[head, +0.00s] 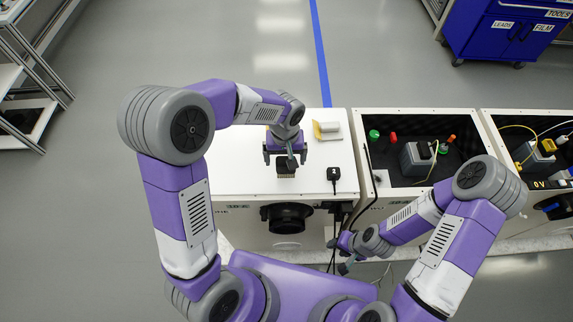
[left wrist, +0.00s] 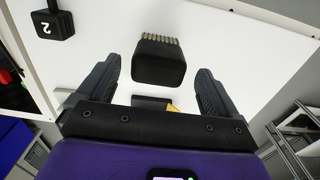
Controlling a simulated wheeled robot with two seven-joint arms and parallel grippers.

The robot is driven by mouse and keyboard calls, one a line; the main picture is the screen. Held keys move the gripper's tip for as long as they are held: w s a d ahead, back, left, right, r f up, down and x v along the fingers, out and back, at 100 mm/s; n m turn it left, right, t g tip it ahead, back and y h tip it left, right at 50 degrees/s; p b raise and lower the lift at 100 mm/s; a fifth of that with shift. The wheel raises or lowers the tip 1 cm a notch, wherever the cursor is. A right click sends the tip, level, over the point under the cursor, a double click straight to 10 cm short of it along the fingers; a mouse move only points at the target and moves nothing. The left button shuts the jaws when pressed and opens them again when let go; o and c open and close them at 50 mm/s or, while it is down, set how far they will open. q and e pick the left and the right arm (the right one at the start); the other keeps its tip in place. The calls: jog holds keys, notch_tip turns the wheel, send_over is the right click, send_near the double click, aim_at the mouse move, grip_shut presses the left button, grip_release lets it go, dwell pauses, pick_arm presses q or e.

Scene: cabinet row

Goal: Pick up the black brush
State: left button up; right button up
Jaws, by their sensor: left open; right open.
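The black brush (head: 287,169) lies on the white cabinet top (head: 235,190), near its middle. In the left wrist view the brush (left wrist: 158,62) shows as a dark block with a row of tan bristles at its far end. My left gripper (head: 285,154) is over the brush and partly covers it in the head view. Its two fingers (left wrist: 158,95) are open, one on each side of the brush's near end, with gaps showing. My right gripper (head: 345,262) is low in front of the cabinets, open, small in view and away from the brush.
A black weight-like block (head: 334,174) with a cable stands right of the brush; it also shows in the left wrist view, marked 2 (left wrist: 52,20). A tan and yellow item (head: 327,130) lies at the back. Open-topped cabinets (head: 375,197) with parts stand to the right.

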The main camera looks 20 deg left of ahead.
pick_arm(q)
jog(key=f, duration=0.3)
jog(key=shift+s+d+b, duration=0.1)
jog(key=shift+s+b, duration=0.1)
jog(key=shift+b, duration=0.15)
jog(key=shift+w+f, duration=0.1)
jog(key=shift+f, duration=0.4)
jog(key=c, duration=1.2)
jog(key=shift+o, duration=0.2)
notch_tip(320, 180, up, 10)
jog(key=shift+r+p, duration=0.1)
jog(key=shift+p, duration=1.1)
